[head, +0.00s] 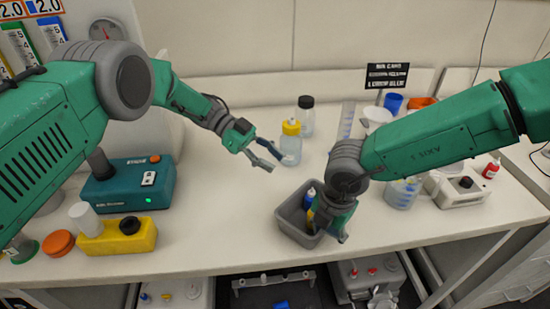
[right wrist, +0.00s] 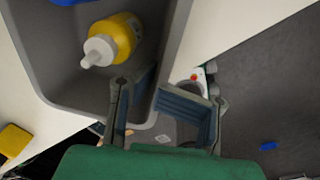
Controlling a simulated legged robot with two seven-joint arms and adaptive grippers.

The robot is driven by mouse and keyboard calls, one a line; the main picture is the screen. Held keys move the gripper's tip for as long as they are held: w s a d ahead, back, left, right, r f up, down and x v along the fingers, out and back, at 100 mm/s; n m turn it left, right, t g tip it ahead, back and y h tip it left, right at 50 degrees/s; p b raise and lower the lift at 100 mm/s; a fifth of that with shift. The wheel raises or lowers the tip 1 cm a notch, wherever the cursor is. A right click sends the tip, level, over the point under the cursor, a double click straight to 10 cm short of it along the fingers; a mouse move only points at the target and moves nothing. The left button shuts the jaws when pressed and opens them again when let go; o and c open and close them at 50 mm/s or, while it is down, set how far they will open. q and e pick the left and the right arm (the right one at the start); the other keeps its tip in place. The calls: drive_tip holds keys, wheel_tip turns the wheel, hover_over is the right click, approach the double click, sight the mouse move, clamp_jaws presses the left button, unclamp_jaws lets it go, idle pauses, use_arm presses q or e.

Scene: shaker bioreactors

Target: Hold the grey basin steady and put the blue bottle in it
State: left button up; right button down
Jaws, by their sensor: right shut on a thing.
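The grey basin (head: 290,217) stands near the table's front edge. A blue bottle (head: 310,198) is inside it towards the back; only a blue edge (right wrist: 75,2) shows at the top of the right wrist view. My right gripper (head: 338,225) is at the basin's right side, shut on its wall; the right wrist view shows the fingers (right wrist: 165,95) on either side of the rim. My left gripper (head: 268,157) is open and empty above the table, behind and left of the basin.
A yellow bottle with a white cap (right wrist: 122,38) lies in the basin. A clear yellow-capped bottle (head: 291,148) stands beside my left fingertips, with a black-capped bottle (head: 306,118) behind. A teal device (head: 128,184) and yellow block (head: 120,237) are at left. The middle-left table is clear.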

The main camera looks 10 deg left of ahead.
drive_tip(key=c, duration=1.1)
unclamp_jaws()
